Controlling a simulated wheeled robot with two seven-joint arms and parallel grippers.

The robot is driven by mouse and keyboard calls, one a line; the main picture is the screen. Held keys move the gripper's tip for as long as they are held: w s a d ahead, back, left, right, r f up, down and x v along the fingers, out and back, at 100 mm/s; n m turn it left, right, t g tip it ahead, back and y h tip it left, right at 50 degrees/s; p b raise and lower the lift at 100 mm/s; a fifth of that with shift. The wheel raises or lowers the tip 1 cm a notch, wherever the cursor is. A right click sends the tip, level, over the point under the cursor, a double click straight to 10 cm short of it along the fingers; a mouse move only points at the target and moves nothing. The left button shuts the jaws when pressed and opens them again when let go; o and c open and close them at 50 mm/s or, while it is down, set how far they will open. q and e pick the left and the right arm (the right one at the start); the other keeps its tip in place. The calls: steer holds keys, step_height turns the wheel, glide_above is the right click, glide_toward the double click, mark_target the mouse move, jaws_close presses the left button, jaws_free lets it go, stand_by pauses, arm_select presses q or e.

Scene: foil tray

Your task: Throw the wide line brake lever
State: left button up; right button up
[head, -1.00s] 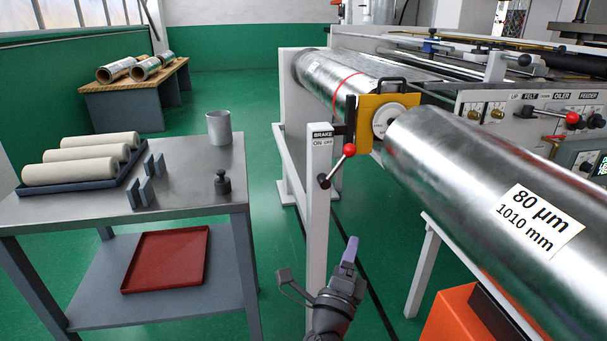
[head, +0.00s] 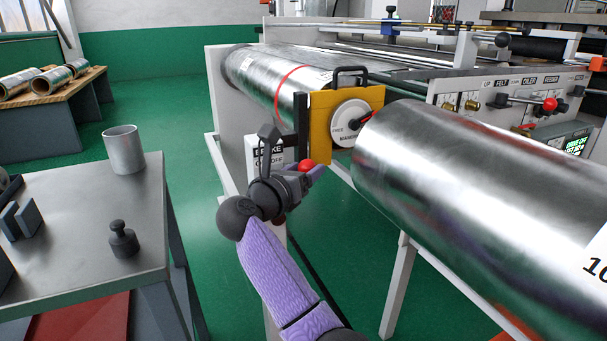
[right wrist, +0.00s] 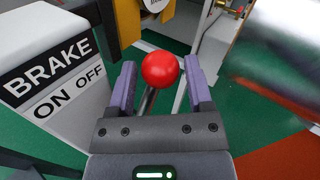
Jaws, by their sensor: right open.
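The brake lever's red ball knob (head: 306,165) shows just beyond my right gripper (head: 296,158) in the head view. In the right wrist view the red knob (right wrist: 160,69) sits between the two purple fingers of my open right gripper (right wrist: 160,82), with a gap to the finger on each side. The lever's metal rod (right wrist: 148,102) runs down from the knob toward the gripper's palm. The BRAKE ON/OFF label (right wrist: 54,70) is on the white post to the left; in the head view my gripper partly covers this label (head: 268,153). My left gripper is not in view.
A yellow plate (head: 322,118) with a round dial stands just behind the lever. A large foil roll (head: 470,190) lies to the right. A grey metal table (head: 90,235) with a cup (head: 124,149) and a dark weight (head: 123,240) stands at the left.

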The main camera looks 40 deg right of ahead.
steer(key=shift+w+d, duration=0.15)
steer(key=shift+d, duration=0.5)
jaws_close()
